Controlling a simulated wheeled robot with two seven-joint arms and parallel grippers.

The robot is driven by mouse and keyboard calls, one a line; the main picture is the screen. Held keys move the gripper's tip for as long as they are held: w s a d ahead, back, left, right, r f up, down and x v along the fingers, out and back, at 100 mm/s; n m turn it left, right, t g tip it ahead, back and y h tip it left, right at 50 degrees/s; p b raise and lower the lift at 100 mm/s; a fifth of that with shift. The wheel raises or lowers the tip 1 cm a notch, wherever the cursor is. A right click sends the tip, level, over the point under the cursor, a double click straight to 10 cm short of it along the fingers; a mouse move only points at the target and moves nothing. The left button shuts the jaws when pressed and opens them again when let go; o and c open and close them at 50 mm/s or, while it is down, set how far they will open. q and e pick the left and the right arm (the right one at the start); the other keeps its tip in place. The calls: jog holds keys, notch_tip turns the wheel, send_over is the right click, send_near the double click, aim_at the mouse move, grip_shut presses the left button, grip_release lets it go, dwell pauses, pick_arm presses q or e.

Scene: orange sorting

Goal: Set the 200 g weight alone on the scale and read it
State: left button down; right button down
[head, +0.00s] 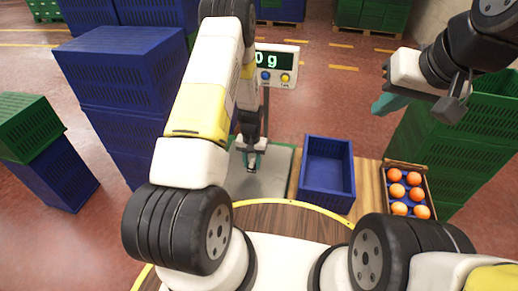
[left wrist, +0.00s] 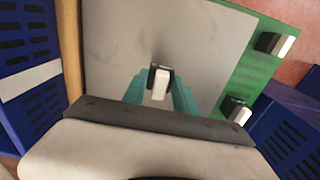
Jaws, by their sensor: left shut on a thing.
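My left gripper (head: 252,165) reaches down over the grey scale plate (head: 270,186). In the left wrist view its teal fingers (left wrist: 160,90) are shut on a small dark weight with a pale face (left wrist: 160,84). No marking on it is legible, and whether it touches the plate (left wrist: 115,50) cannot be told. The scale display (head: 277,60) shows "0 g" at its right end; my left arm hides any digits before it. My right gripper (head: 400,104) hangs at the upper right, far from the scale; its opening is unclear.
Two black-and-white blocks (left wrist: 275,43) (left wrist: 236,109) sit on the green surface beside the plate. A blue crate (head: 328,200) and a box of oranges (head: 390,168) stand right of the scale. Blue crate stacks (head: 118,70) rise at left, green crates (head: 440,140) at right.

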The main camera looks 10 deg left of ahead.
pick_arm(q)
jog(key=shift+s+f, duration=0.1)
jog(key=shift+f, duration=1.6)
jog(key=c, duration=1)
grip_release()
jog(key=shift+f, duration=0.15)
jog(key=shift+o, duration=0.2)
notch_tip(320, 180, up, 12)
notch_tip(320, 180, up, 12)
jog(key=t, duration=0.1)
send_over(252, 169)
jog(key=w, duration=0.1)
jog(key=s+r+t+h, duration=0.15)
jog(key=s+r, duration=0.25)
jog(key=r, duration=0.9)
jog(key=s+d+r+t, duration=0.1)
jog(key=s+r+t, duration=0.1)
jog(key=s+r, duration=0.5)
jog(key=s+d+r+t, duration=0.1)
jog(key=s+r, duration=0.6)
jog(key=s, duration=0.5)
jog(key=shift+t+h, duration=0.35)
